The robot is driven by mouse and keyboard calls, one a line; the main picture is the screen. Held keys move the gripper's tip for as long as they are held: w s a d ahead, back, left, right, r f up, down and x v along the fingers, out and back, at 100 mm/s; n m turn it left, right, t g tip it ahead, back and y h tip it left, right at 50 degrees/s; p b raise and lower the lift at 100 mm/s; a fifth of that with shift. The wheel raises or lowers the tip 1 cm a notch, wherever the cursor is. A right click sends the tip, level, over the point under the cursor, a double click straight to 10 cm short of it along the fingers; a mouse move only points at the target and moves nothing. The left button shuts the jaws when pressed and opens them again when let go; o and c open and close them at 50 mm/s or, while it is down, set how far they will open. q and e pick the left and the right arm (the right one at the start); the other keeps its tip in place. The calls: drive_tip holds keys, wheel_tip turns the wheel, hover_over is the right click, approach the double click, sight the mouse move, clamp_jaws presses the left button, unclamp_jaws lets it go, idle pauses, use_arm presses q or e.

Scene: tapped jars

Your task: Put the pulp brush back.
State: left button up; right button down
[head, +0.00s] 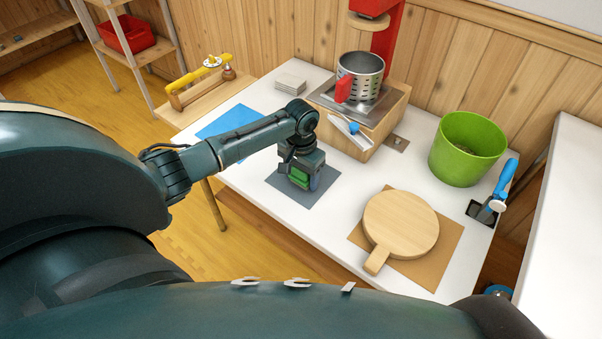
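A brush with a blue handle (506,180) and a pale round end leans at the right edge of the white table. Its lower end is at a small dark square holder or pad (476,211); whether it sits in it or only touches it is unclear. My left gripper (300,178) points down over a dark grey mat (318,197) near the table's front left, far from the brush. Something green shows at its fingers, and I cannot tell whether it is held or part of the gripper. My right gripper is out of view.
A round wooden board (401,224) lies on a brown mat (439,262). A green bucket (468,148) stands behind it. A red press with a perforated metal cylinder (368,77) stands on a wooden box (384,124). A blue mat (229,121) lies at left.

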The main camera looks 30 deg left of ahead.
use_arm(q)
drive_tip(key=shift+o, duration=1.2)
drive_tip(key=shift+r, duration=0.1)
wheel_tip(320, 180, up, 12)
drive_tip(key=p, duration=0.3)
drive_tip(key=shift+f, duration=0.25)
drive_tip(key=shift+r, duration=0.35)
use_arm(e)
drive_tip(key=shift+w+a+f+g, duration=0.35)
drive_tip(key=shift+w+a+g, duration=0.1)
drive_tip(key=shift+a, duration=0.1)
use_arm(q)
drive_tip(key=shift+f, duration=0.1)
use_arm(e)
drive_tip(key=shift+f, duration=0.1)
